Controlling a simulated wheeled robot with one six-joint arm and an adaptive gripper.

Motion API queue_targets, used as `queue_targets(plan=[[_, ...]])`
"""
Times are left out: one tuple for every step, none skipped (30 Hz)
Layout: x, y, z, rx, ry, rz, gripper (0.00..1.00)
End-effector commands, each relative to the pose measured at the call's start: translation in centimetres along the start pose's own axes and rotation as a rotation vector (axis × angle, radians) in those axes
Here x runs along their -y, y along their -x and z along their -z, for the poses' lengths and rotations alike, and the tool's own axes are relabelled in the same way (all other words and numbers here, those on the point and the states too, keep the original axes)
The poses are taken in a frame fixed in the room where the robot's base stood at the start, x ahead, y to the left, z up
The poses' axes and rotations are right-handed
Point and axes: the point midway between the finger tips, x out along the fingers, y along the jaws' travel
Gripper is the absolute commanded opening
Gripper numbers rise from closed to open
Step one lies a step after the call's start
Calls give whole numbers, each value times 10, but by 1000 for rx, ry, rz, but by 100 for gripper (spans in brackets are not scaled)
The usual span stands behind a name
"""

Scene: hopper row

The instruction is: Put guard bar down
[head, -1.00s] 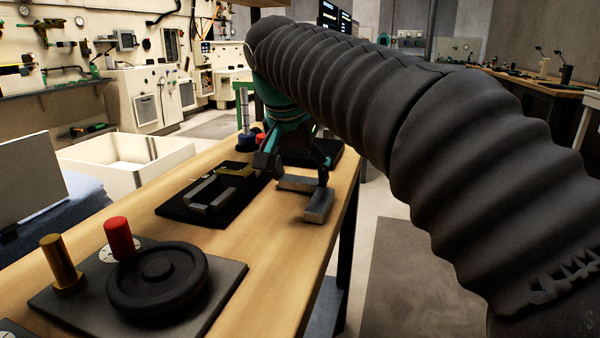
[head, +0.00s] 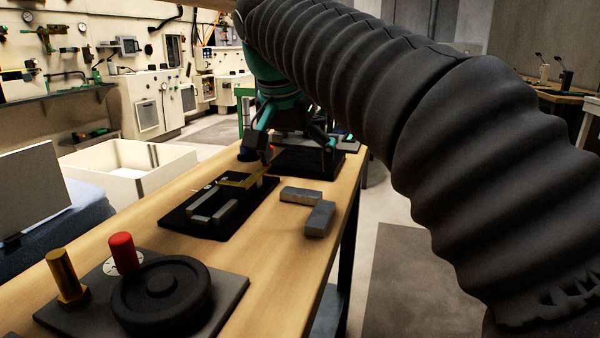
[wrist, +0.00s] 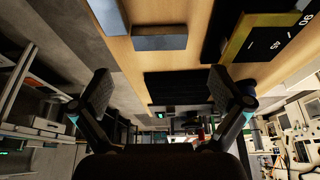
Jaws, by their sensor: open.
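A grey L-shaped metal piece (head: 320,219), which I take to be the guard bar, lies on the wooden bench near its right edge. In the wrist view its two grey arms (wrist: 160,38) show at the top, resting on the wood. My gripper (head: 297,152) is above the bench, beyond the grey piece and clear of it. In the wrist view my gripper (wrist: 158,87) has its two fingers wide apart with nothing between them. My arm hides part of the gripper in the head view.
A black plate (head: 180,217) with grey bars and a yellow strip (head: 240,181) lies left of the grey piece. A second black plate (head: 300,163) is behind. A black handwheel (head: 160,290) and red knob (head: 123,252) are in front. A cream bin (head: 125,172) stands left.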

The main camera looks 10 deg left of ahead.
Motion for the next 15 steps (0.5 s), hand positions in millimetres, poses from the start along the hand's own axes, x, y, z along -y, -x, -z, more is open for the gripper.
queue_targets(plan=[[1, 14, 2, -2, 0, 3, 100], [0, 19, 1, -1, 0, 2, 100], [1, 27, 2, -2, 0, 2, 100], [1, 31, 1, -1, 0, 1, 100], [1, 36, 1, -2, 0, 2, 100], [1, 42, 1, -2, 0, 2, 100], [0, 46, 1, -1, 1, 1, 100], [0, 49, 1, -1, 0, 1, 100], [0, 53, 1, -2, 0, 1, 100], [0, 55, 1, -1, 0, 0, 100], [0, 57, 1, -1, 0, 0, 100], [0, 59, 1, -1, 0, -1, 100], [0, 60, 1, -1, 0, -1, 100], [0, 61, 1, -1, 0, 0, 100], [0, 61, 0, -1, 0, -1, 100]])
